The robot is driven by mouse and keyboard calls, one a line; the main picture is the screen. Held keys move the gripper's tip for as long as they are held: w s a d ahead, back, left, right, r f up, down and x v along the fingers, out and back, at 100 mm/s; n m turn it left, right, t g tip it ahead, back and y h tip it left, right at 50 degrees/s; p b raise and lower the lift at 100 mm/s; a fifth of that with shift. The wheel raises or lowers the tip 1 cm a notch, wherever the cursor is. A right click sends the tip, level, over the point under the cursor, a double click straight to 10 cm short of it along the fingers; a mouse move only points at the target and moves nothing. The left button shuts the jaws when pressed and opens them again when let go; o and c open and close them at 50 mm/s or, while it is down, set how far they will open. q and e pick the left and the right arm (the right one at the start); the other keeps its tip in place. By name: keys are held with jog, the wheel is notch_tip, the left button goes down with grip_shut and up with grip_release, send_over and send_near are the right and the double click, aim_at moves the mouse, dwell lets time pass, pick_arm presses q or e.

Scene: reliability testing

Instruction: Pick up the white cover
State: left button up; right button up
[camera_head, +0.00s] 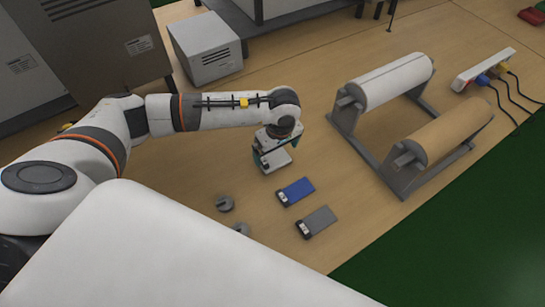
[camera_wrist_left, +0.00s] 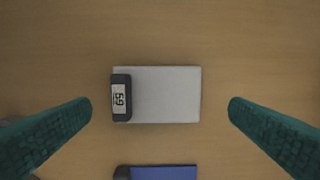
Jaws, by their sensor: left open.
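The white cover (camera_wrist_left: 165,95) lies flat on the wooden table in the left wrist view, with a black end piece (camera_wrist_left: 121,98) showing a "59" label at its left end. In the head view the white cover (camera_head: 279,160) is partly hidden under my left gripper (camera_head: 273,156). My left gripper is open above it. In the left wrist view its two teal fingers (camera_wrist_left: 160,106) stand wide apart, one on each side of the cover, with clear gaps and no contact. My right gripper is not in view.
A similar blue piece (camera_head: 296,190) and a grey one (camera_head: 317,222) lie nearer on the table (camera_head: 270,240). Two small grey metal parts (camera_head: 225,203) lie left of them. A rack (camera_head: 405,185) with two rolls stands at right. A grey box (camera_head: 206,48) stands behind the arm.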

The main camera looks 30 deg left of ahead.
aim_at(274, 158)
pick_arm(q)
jog(key=shift+w+a+f, duration=0.1)
jog(key=shift+a+f, duration=0.1)
jog(key=shift+f, duration=0.65)
jog(key=shift+a+f, duration=0.15)
jog(key=shift+f, duration=0.7)
jog(key=c, duration=0.9)
jog(key=shift+r, duration=0.1)
